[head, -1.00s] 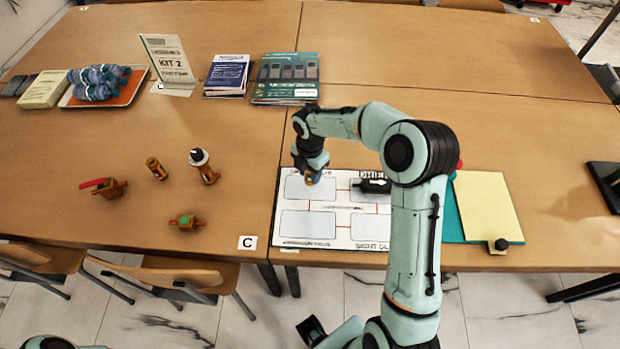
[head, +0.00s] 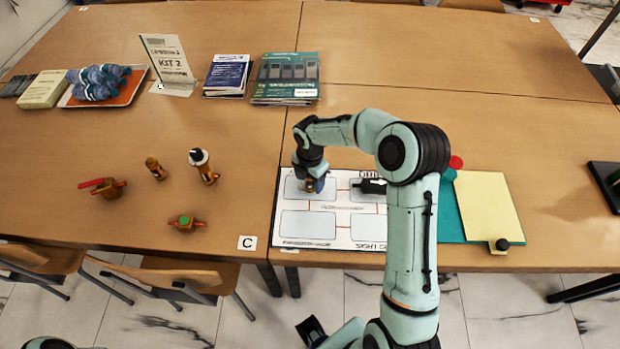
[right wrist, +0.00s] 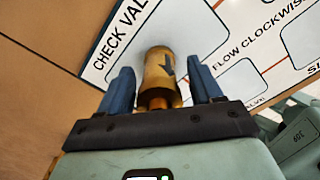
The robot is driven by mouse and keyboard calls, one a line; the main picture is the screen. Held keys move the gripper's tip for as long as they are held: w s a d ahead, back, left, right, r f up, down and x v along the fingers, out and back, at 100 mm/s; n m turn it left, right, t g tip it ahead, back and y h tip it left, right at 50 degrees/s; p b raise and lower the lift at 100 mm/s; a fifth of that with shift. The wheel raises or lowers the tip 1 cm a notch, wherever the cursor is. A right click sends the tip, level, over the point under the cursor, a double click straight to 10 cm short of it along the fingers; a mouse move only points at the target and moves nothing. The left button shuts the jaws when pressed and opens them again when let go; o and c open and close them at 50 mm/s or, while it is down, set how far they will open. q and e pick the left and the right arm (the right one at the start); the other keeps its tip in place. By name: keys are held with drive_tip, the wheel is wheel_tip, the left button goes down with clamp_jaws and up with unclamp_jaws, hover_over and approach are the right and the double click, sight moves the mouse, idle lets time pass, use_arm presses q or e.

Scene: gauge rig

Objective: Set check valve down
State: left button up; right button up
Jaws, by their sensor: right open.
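The check valve (right wrist: 160,75), a brass cylinder with a dark arrow, stands on the white printed board (head: 308,225), in the cell marked "CHECK VAL..." in the right wrist view. My right gripper (right wrist: 163,90) is open, with one blue finger on each side of the valve and a visible gap to each. In the head view my right gripper (head: 314,184) is low over the board's upper left cell and mostly hides the valve. My left gripper is not in view.
Left of the board stand a red-handled valve (head: 105,188), a small brass fitting (head: 156,168), a black-and-white-topped fitting (head: 204,167) and a green-marked valve (head: 186,222). A black arrow-marked part (head: 370,186) is on the board. A yellow sheet (head: 485,205) lies right.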

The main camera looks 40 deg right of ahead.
wheel_tip(320, 180, up, 12)
drive_tip(key=shift+r+p, duration=0.2)
drive_tip(key=shift+p, duration=0.45)
drive_tip(key=shift+s+f, duration=0.1)
